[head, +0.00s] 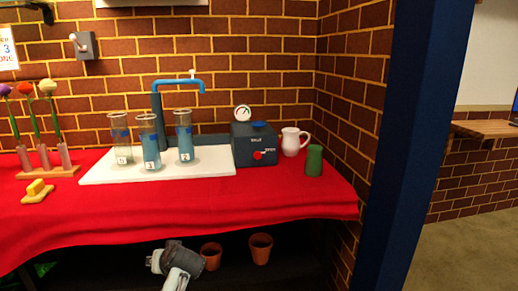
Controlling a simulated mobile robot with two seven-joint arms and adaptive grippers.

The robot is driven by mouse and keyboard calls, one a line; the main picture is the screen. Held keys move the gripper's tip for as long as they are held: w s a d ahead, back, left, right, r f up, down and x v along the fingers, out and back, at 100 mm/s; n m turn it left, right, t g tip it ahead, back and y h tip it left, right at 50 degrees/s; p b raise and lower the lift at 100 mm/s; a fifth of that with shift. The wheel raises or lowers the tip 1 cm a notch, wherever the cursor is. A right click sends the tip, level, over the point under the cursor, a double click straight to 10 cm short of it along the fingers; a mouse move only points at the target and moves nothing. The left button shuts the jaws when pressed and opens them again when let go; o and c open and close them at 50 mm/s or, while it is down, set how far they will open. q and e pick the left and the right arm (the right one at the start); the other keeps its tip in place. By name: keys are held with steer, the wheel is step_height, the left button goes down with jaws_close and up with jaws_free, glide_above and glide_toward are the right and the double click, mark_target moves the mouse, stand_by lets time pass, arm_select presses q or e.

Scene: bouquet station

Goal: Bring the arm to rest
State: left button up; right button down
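Part of one of my arms (177,259), white and dark grey, shows at the bottom of the head view, below the table's front edge. It is in front of the dark space under the table and apart from the things on top. I cannot tell which arm it is. No gripper fingers can be made out, and no held object shows. The rest of the arm is cut off by the lower picture edge.
Terracotta pots (260,248) stand below.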

arm_select(q)
steer(key=s+a+f+m+g+h, duration=0.1)
steer(key=s+f+m+g+h, duration=0.15)
steer(key=s+f, duration=1.25)
steer(key=s+f+m+g+h, duration=0.1)
steer(key=s+f, duration=0.3)
steer(key=s, duration=0.5)
steer(key=s+f+m+g+h, duration=0.1)
steer(key=s+f, duration=0.4)
steer(key=s, duration=0.5)
steer(key=shift+s+d+h, duration=0.15)
steer(key=shift+s+h, duration=0.15)
steer(key=shift+h, duration=0.15)
steer(key=shift+g, duration=0.25)
